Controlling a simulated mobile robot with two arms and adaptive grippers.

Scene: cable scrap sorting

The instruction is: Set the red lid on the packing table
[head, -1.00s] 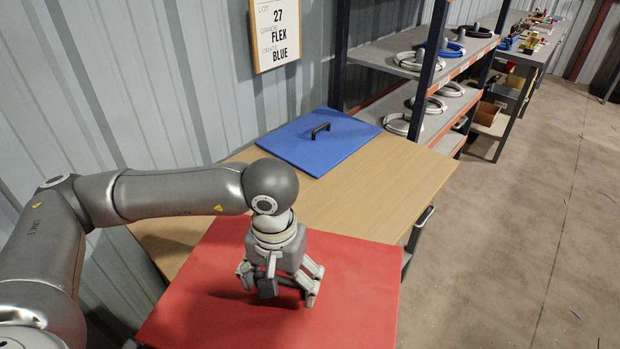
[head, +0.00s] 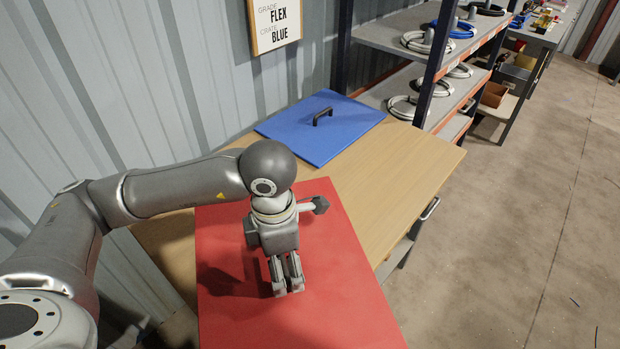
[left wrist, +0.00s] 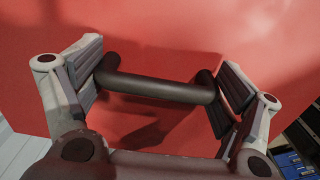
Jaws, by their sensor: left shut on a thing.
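The red lid (head: 345,275) is a flat square panel at the near end of the wooden packing table (head: 405,175). I cannot tell whether it touches the tabletop or is held a little above it. My left gripper (head: 288,289) is over the lid's middle, pointing down. In the left wrist view, the lid (left wrist: 240,30) fills the background and its dark bar handle (left wrist: 155,88) lies between the fingers, which are shut on it. In the head view the handle is hidden by the gripper. My right gripper is not in view.
A blue lid (head: 300,137) with a black handle lies at the table's far end. Bare wood shows between the two lids. A shelf rack (head: 428,85) with cable coils stands beyond. A corrugated wall (head: 170,70) with a sign (head: 273,22) is at the left. Open floor is at the right.

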